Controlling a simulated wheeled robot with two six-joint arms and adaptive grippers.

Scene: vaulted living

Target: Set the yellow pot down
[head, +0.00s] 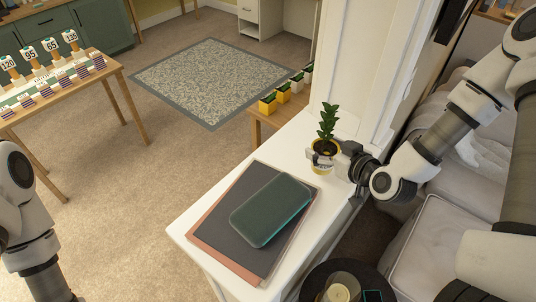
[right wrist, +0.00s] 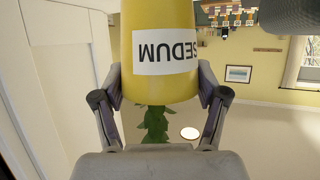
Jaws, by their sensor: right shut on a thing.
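The yellow pot (head: 322,168) holds a green leafy plant (head: 327,122) and is upright at the far right part of the white tabletop (head: 283,150). My right gripper (head: 324,156) reaches in from the right and is shut around the pot's sides. In the right wrist view the pot (right wrist: 155,85) appears upside down between the two fingers, with a white label reading SEDUM. I cannot tell whether its base touches the tabletop. My left arm shows at the left edge of the head view, but its gripper is out of frame.
A dark green case (head: 270,210) lies on a grey and pink folder stack (head: 217,225) on the tabletop. Several small yellow and white pots (head: 283,94) stand on a wooden bench behind. A white wall post (head: 355,70) rises beside the pot. A sofa (head: 440,235) is at right.

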